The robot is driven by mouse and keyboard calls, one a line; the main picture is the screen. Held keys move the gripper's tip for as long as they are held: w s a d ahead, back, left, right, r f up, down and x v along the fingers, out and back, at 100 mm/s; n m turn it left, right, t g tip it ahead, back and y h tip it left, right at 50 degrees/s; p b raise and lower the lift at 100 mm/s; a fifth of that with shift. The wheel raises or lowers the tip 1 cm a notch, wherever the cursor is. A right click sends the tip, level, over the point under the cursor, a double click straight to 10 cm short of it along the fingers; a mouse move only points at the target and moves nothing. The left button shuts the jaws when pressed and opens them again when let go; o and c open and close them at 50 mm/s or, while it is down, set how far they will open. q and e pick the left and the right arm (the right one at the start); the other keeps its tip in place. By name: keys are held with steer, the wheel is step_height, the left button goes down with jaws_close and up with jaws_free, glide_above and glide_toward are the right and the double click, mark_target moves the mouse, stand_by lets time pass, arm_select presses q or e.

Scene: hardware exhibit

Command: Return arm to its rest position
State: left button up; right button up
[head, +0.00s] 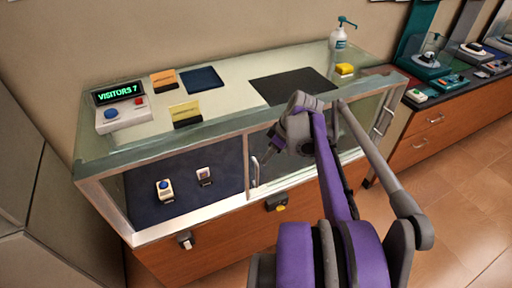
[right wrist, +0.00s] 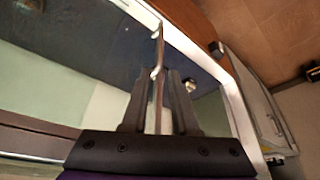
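My right arm (head: 330,160) reaches over to the front of the glass display case (head: 215,130). My right gripper (head: 268,155) is at the case front, close to the upright pale handle (head: 254,172) of the glass door. In the right wrist view, the gripper's dark fingers (right wrist: 158,95) stand apart, with a thin metal upright (right wrist: 158,50) showing between them. I cannot tell whether they touch it. My left gripper is not in view.
On the case top stand a visitor counter (head: 122,106), small signs (head: 185,113), a dark mat (head: 293,86), a yellow sponge (head: 345,70) and a pump bottle (head: 339,38). Two small devices (head: 165,190) are inside. Tiled floor (head: 465,195) is clear at right.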

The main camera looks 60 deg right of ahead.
steer(key=w+a+f+p, duration=0.1)
steer(key=w+a, duration=0.2)
steer(key=a, duration=0.7)
steer(key=w+a+f+p, duration=0.1)
steer(key=w+a+p, duration=0.1)
steer(key=a, duration=0.7)
steer(key=s+a+f+t+p, duration=0.1)
steer(key=s+a+p, duration=0.1)
steer(key=a, duration=1.3)
steer(key=shift+s+a, duration=0.4)
steer(key=shift+s, duration=0.2)
